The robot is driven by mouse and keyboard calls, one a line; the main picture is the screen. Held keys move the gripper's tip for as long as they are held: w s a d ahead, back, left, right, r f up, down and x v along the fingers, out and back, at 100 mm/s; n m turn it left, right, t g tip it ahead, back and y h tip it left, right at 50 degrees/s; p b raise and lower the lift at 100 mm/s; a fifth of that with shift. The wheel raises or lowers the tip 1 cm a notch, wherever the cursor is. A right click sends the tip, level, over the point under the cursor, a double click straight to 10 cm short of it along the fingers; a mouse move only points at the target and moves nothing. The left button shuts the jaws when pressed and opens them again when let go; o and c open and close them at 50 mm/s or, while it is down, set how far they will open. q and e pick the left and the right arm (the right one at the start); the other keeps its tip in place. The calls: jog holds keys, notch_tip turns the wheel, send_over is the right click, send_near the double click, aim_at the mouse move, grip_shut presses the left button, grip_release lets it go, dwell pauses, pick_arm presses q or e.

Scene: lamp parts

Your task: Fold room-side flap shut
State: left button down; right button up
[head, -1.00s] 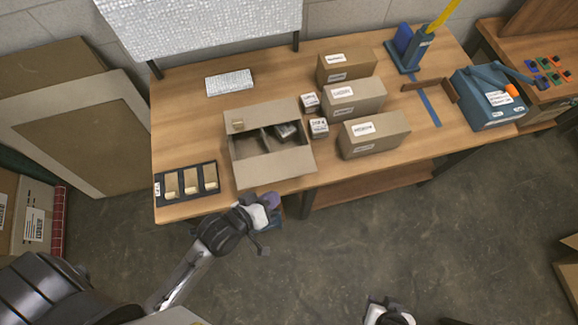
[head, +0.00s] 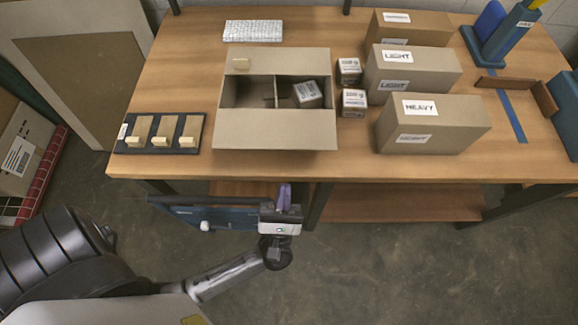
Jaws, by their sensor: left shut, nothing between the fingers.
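An open cardboard box (head: 222,115) stands on the table. Its room-side flap (head: 275,136) is folded outward toward the table's front edge. Inside are a divider and a labelled weight cube (head: 307,94) in the right compartment. My left gripper (head: 284,196) has purple fingers, shut and empty. In the picture it is below the room-side flap and the table's front edge, apart from the flap. My right gripper is out of view.
A black tray (head: 170,117) with cream blocks lies left of the box. Two weight cubes (head: 354,102) and several closed cartons (head: 432,125) stand to the right. A blue object (head: 220,216) is below the table edge, beside my left gripper. A silvery pad (head: 252,31) lies behind.

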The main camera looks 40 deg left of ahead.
aim_at(279, 144)
pick_arm(q)
jog(key=w+a+r+n+g+y, duration=0.2)
jog(key=a+r+n+y, duration=0.1)
jog(key=w+a+r+n+g+y, duration=0.1)
jog(key=r+n+y, duration=0.1)
jog(key=shift+w+a+b, duration=0.3)
jog(key=shift+w+a, duration=0.1)
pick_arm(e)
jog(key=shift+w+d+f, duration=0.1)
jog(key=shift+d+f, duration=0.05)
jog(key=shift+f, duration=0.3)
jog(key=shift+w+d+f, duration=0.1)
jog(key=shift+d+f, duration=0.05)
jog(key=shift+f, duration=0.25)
